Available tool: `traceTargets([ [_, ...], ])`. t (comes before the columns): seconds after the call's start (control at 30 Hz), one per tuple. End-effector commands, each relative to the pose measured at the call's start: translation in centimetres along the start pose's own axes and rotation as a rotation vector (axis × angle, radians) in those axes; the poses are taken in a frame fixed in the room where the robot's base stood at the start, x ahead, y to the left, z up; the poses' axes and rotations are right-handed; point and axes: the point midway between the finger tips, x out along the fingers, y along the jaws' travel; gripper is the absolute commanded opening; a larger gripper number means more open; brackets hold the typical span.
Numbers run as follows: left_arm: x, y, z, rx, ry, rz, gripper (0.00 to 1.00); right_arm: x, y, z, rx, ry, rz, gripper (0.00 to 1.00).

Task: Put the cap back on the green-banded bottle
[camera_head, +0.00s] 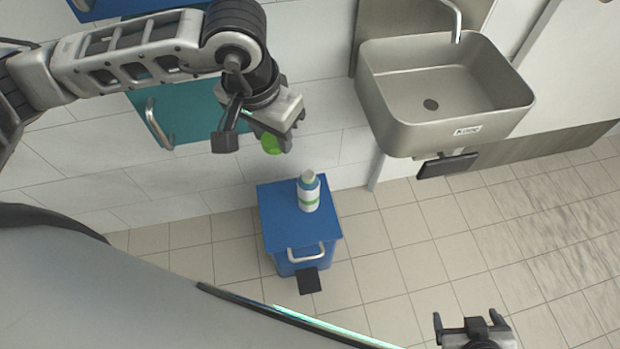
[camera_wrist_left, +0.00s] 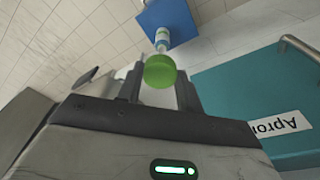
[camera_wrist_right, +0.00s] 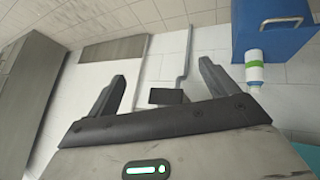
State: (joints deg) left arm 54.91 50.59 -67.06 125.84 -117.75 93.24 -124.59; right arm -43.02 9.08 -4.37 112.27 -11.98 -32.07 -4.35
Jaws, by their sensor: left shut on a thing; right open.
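The green-banded bottle (camera_head: 309,194) stands upright on the blue lidded bin, white with a green band and a pale top. It also shows in the left wrist view (camera_wrist_left: 162,42) and the right wrist view (camera_wrist_right: 254,68). My left gripper (camera_head: 275,135) is shut on a green round cap (camera_head: 271,143), held in the air above and to the left of the bottle, apart from it. The cap sits between the fingers in the left wrist view (camera_wrist_left: 159,71). My right gripper (camera_head: 465,322) is open and empty, low at the right, away from the bottle.
The blue bin (camera_head: 274,222) has a front handle and a black pedal. A steel sink (camera_head: 431,105) with a tap is on the wall at the right. A teal cabinet door (camera_head: 185,125) with a handle is behind my left arm. The tiled floor is clear.

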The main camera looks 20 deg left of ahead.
Motion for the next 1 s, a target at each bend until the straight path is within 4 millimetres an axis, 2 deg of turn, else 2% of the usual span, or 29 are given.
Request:
traceTargets([
  [0.1,-1.6,-0.8,-1.2,-0.081,0.003,-0.013,0.15,0.2,-2.2,-3.7,0.100,0.110,-0.066,0.86],
  [0.3,-3.6,-1.9,-2.5,-0.191,0.002,-0.030,0.15,-0.1,-4.6,-8.3,0.235,0.243,-0.155,0.86],
  [0.43,-4.2,-2.1,-2.8,-0.223,0.001,-0.033,0.15,-0.2,-5.2,-9.6,0.275,0.280,-0.180,0.86],
  [0.7,-4.2,-2.1,-2.9,-0.229,0.000,-0.034,0.15,-0.3,-5.3,-9.8,0.281,0.286,-0.185,0.86],
  [0.73,-4.2,-2.1,-2.9,-0.228,0.000,-0.034,0.15,-0.3,-5.3,-9.8,0.281,0.286,-0.185,0.80],
  [0.9,-4.2,-2.2,-2.9,-0.228,0.000,-0.034,0.15,-0.3,-5.3,-9.8,0.280,0.286,-0.184,0.36],
  [1.0,-4.2,-2.2,-2.8,-0.230,0.000,-0.035,0.15,-0.3,-5.3,-9.7,0.280,0.285,-0.184,0.36],
])
